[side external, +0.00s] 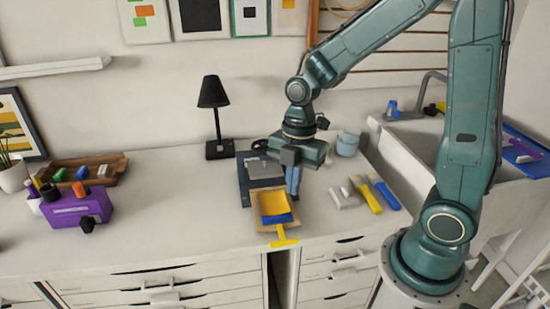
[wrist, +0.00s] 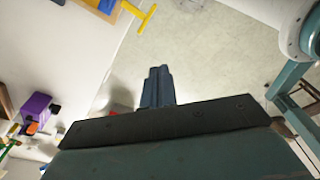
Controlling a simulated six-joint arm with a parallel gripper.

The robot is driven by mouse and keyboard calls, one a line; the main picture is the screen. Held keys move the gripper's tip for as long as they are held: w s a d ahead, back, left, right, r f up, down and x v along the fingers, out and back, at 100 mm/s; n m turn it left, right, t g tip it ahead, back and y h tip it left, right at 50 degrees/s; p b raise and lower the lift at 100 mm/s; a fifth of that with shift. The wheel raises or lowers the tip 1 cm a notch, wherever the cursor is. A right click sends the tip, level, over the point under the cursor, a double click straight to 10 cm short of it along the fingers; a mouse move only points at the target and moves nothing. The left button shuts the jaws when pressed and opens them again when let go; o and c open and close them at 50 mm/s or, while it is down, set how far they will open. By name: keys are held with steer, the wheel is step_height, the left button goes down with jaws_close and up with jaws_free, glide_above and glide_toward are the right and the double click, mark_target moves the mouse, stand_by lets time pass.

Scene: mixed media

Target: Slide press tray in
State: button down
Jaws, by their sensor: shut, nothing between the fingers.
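The press (side external: 246,188) is a dark blue-grey box on the white counter, partly hidden behind my gripper. The press tray (side external: 264,203), orange-yellow with a blue strip, sticks out of its front toward the counter edge. Its yellow T-shaped handle (side external: 284,242) reaches the front edge. My gripper (side external: 293,196) points down just right of the tray and press, shut and empty; I cannot tell whether it touches them. In the wrist view, the shut fingers (wrist: 158,70) are apart from the yellow handle (wrist: 145,18) at the top.
Yellow- and blue-handled tools (side external: 366,193) lie to the right of my gripper. A black lamp (side external: 213,95) and a blue-grey pot (side external: 347,143) stand behind. A purple box (side external: 80,208) and a wooden tray (side external: 118,166) are at left. Counter left of the press is clear.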

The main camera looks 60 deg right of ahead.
mark_target(284, 240)
step_height(284, 240, down, 11)
steer(key=w+n+g+y, duration=0.1)
steer(key=n+g, duration=0.1)
steer(key=n, duration=0.6)
steer(key=shift+a, duration=0.35)
steer(key=x, duration=0.3)
steer(key=w+d+x, duration=0.1)
steer(key=x, duration=0.5)
steer(key=shift+w+d+f, duration=0.2)
steer(key=shift+d+f, duration=0.1)
steer(key=shift+w+d, duration=0.45)
steer(key=shift+w, duration=0.1)
